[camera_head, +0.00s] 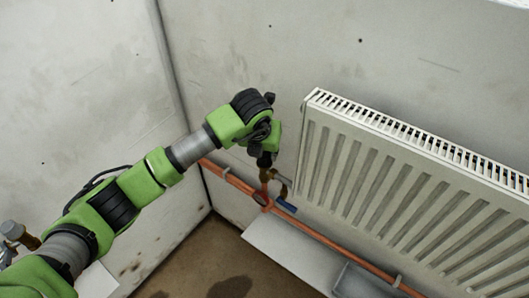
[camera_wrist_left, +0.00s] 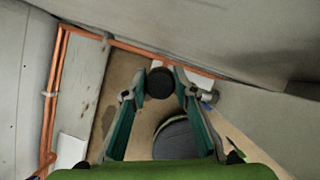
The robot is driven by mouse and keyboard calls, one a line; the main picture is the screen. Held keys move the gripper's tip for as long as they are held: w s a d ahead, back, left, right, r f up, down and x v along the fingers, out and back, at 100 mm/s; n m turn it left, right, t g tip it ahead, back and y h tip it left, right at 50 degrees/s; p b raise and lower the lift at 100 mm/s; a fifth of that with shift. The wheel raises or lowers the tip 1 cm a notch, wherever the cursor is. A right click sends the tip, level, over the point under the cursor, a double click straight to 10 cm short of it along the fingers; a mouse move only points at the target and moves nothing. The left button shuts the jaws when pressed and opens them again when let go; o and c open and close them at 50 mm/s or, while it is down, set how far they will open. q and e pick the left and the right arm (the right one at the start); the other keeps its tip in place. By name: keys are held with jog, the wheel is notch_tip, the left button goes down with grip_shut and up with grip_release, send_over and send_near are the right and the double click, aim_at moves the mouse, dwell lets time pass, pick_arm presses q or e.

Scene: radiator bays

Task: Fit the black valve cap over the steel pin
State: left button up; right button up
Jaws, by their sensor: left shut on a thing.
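My left gripper (camera_head: 265,160) points down beside the near end of the white radiator, just above the pipe fittings there. In the left wrist view, its two fingers (camera_wrist_left: 160,93) are shut on the round black valve cap (camera_wrist_left: 159,83), which sits between the fingertips. In the head view the cap is hard to tell from the dark fingers. Below the gripper is a brass and copper valve fitting (camera_head: 266,178), with a blue lever (camera_head: 286,206) to its right. I cannot make out the steel pin; the gripper and cap may hide it. My right gripper is not in view.
The white radiator (camera_head: 400,180) stands close to the right of the gripper. A copper pipe (camera_head: 315,232) runs along the wall. A pale panel (camera_head: 290,257) lies below it. Another metal fitting (camera_head: 13,231) shows at lower left. The floor is brown.

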pick_arm(q)
jog(key=o, duration=1.4)
jog(key=shift+r+p, duration=1.25)
jog(key=shift+r, duration=1.4)
